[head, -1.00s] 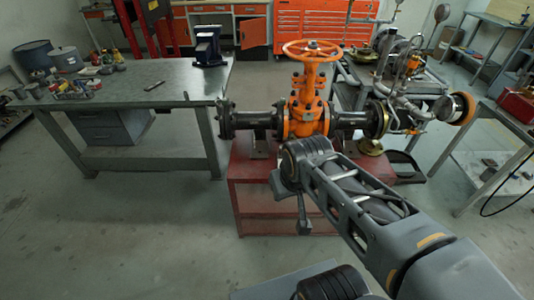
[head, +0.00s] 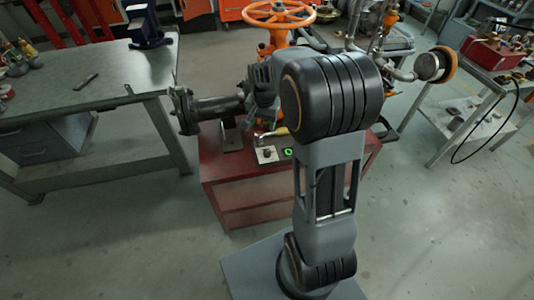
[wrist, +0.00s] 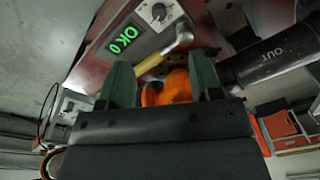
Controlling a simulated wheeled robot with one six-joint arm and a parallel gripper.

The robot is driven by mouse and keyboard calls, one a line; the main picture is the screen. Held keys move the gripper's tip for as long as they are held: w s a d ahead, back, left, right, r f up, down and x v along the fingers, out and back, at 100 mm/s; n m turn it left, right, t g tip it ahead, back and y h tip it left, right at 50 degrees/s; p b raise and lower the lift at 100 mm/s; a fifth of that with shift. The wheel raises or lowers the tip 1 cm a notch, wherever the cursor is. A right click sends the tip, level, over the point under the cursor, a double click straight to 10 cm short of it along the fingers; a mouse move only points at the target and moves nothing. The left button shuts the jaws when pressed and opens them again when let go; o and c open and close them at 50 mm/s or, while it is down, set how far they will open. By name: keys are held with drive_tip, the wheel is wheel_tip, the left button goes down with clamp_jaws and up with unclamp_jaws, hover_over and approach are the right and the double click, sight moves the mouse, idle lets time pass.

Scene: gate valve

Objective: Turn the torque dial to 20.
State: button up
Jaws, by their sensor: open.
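The torque dial (wrist: 158,12) is a small round knob on a grey panel, at the top of the wrist view. Beside it a green display (wrist: 125,40) reads what looks like "OK 0". In the head view the dial (head: 267,153) sits on a pale plate on the red stand, next to the green-lit display (head: 288,152). My gripper (wrist: 162,72) is open, with two dark green fingers and nothing held between them. The dial lies beyond the fingertips, apart from them. In the head view my arm hides much of the valve.
A yellow-handled tool (wrist: 165,58) with a metal head lies close to the dial. The orange valve handwheel (head: 279,13) and dark pipe (head: 215,107) rise at the red stand (head: 225,172). A workbench (head: 100,90) stands left; floor is clear in front.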

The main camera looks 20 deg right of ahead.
sight(267, 151)
drive_tip(key=w+d+f+m, duration=0.1)
drive_tip(key=f, duration=0.6)
drive_tip(key=w+d+f+m, duration=0.1)
drive_tip(key=f, duration=0.6)
drive_tip(key=w+d+f+m+g, duration=0.1)
drive_tip(key=w+f, duration=0.1)
drive_tip(key=f, duration=0.6)
drive_tip(key=shift+w+d+b, duration=0.1)
drive_tip(key=shift+d+b, duration=0.2)
drive_tip(key=shift+b, duration=0.05)
drive_tip(key=c, duration=0.9)
drive_tip(key=shift+c, duration=0.2)
